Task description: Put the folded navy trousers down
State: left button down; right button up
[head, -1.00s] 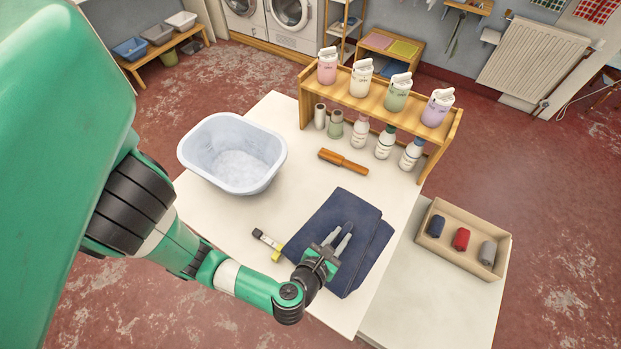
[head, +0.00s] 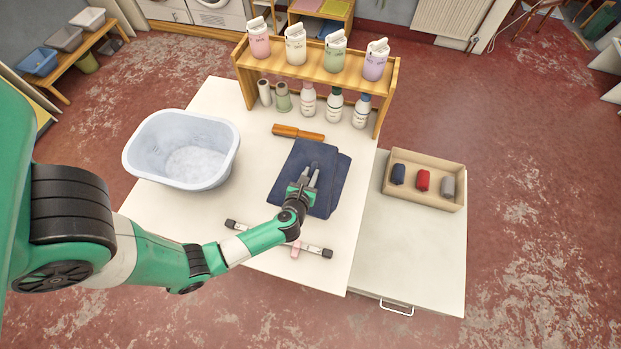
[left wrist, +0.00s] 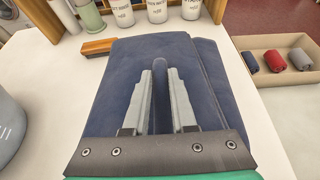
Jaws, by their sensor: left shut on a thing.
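The folded navy trousers (head: 336,184) are a flat dark-blue stack at the right part of the white table (head: 215,100), just in front of the wooden-handled tool (head: 298,132). My left gripper (head: 309,175) is over the middle of the stack, its two grey fingers shut on a raised ridge of the cloth. In the left wrist view the trousers (left wrist: 115,85) spread beneath the fingers (left wrist: 160,90), with the ridge pinched between them. I cannot tell whether the underside touches the table. My right gripper is not in view.
A pale blue basin (head: 140,160) stands at the left. A wooden rack (head: 385,95) with several bottles stands at the back. A box of rolled cloths (head: 440,200) is on the right cabinet (head: 400,250).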

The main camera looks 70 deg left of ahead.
aim_at(311, 177)
pick_arm(q)
jog(key=shift+w+a+f, duration=0.35)
jog(key=shift+a+f, duration=0.1)
jog(key=shift+f, duration=0.15)
jog(key=shift+w+a+f+b, duration=0.15)
jog(key=shift+f+b, duration=0.8)
jog(key=shift+f, duration=0.7)
jog(key=shift+f, duration=0.2)
jog(key=c, duration=0.7)
grip_release()
jog(key=shift+c, duration=0.2)
jog(key=shift+r, duration=0.1)
